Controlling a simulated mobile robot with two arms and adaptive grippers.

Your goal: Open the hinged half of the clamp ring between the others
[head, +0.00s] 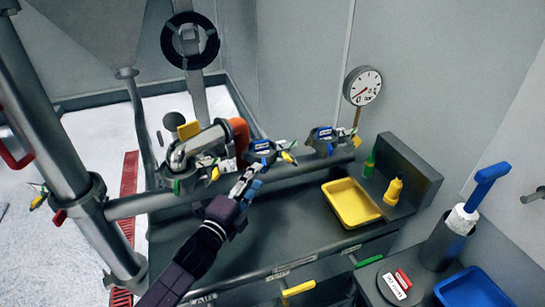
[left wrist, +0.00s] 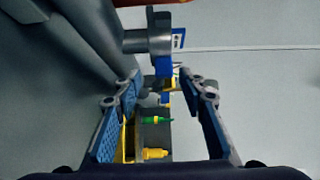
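A horizontal grey pipe carries a row of clamp fittings in the head view. The middle clamp ring (head: 262,150), with a blue label and a yellow-and-green end, sits between the left clamp (head: 200,168) and the right clamp (head: 322,140). I cannot make out its hinge clearly. My left gripper (head: 247,186) is just below and in front of the middle clamp, apparently empty. In the left wrist view my left gripper (left wrist: 157,84) has its blue-padded fingers spread apart. A grey fitting with a blue label (left wrist: 178,40) lies beyond them. My right gripper is not in view.
A round gauge (head: 362,86) rises behind the pipe's right end. An orange-and-grey elbow (head: 238,132) crowds the left clamp.

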